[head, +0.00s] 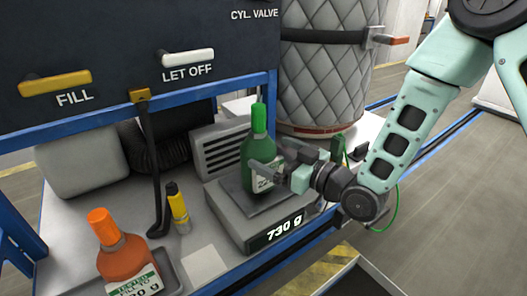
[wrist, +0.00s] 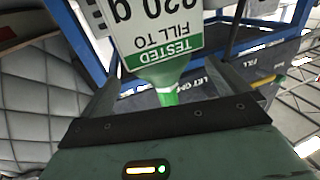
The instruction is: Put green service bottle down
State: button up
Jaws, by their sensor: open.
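The green service bottle (head: 250,162), with a bright green cap, stands upright on the plate of the scale (head: 232,222) in the head view. The scale's display reads 730 g. My gripper (head: 272,172) reaches in from the right at the bottle's body, with one finger across its front. In the wrist view my gripper (wrist: 175,85) has its fingers spread on either side of the bottle (wrist: 172,72), which appears upside down with a white and green "TESTED FILL TO" label. The jaws are open around it. The far finger is mostly hidden in the head view.
An orange bottle (head: 127,258) stands in a tray at the front left. A yellow tube (head: 177,207) stands left of the scale. A dark panel (head: 130,50) with FILL and LET OFF handles overhangs the bench. A quilted cylinder (head: 325,75) stands behind.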

jog(key=s+d+g+h, duration=0.3)
jog(key=s+g+h, duration=0.1)
jog(key=s, duration=0.5)
jog(key=s+d+m+g+h+b, duration=0.1)
jog(key=s+d+g+h, duration=0.2)
jog(key=s, duration=0.6)
jog(key=s+d+m+g+h, duration=0.1)
jog(key=s+d+g+h, duration=0.3)
jog(key=s, duration=0.6)
jog(key=shift+r+g+h, duration=0.15)
jog(key=shift+g+h, duration=0.25)
jog(key=shift+h, duration=0.6)
notch_tip(320, 180, up, 3)
jog(key=shift+f+p, duration=0.15)
jog(key=shift+p, duration=1)
